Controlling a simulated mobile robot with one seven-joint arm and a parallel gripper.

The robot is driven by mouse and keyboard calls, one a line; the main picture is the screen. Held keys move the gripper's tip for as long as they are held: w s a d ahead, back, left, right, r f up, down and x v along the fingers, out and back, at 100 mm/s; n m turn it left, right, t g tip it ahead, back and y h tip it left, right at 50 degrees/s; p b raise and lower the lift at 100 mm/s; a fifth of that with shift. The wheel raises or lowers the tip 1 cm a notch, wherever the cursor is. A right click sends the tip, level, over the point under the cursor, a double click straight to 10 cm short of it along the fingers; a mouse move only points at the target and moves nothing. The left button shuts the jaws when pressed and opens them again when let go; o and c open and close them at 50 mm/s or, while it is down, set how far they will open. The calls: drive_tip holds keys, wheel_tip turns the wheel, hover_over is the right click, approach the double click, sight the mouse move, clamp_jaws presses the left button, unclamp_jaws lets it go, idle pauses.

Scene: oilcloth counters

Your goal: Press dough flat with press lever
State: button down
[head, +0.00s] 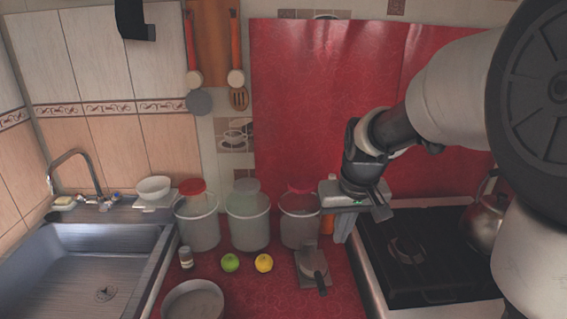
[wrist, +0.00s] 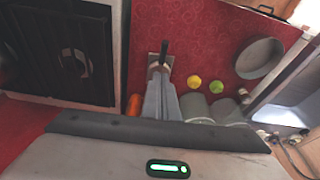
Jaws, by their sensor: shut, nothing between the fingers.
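The dough press is small and grey with a flat base (head: 313,281) and a dark lever (head: 320,281). It stands on the red counter, its lever pointing toward the front edge. In the wrist view the press (wrist: 155,62) and its dark lever (wrist: 163,51) show just beyond the fingertips. I see no dough; any between the plates is hidden. My gripper (head: 341,240) is shut and empty, fingers pointing down, behind and right of the press. Its fingers (wrist: 161,88) also show in the wrist view. I see no clear contact with the press.
Several canisters (head: 248,222) stand at the back, with an orange item (head: 327,224) by my fingers. A lime (head: 230,262), lemon (head: 264,262), jar (head: 186,257) and pot (head: 193,301) are left. The stove (head: 425,250) with a kettle (head: 487,225) is right, the sink (head: 85,270) far left.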

drive_tip(key=w+f+b, duration=0.1)
drive_tip(key=w+f, duration=0.3)
drive_tip(key=f, duration=0.3)
drive_tip(key=b, duration=0.2)
hover_over(322, 281)
drive_tip(key=shift+g+y, duration=0.3)
drive_tip(key=f, duration=0.7)
drive_tip(key=s+f, duration=0.1)
drive_tip(key=f, duration=0.3)
drive_tip(key=shift+d+f, duration=0.15)
drive_tip(key=shift+d, duration=0.05)
drive_tip(key=shift+a+f, duration=0.1)
drive_tip(key=shift+f, duration=0.5)
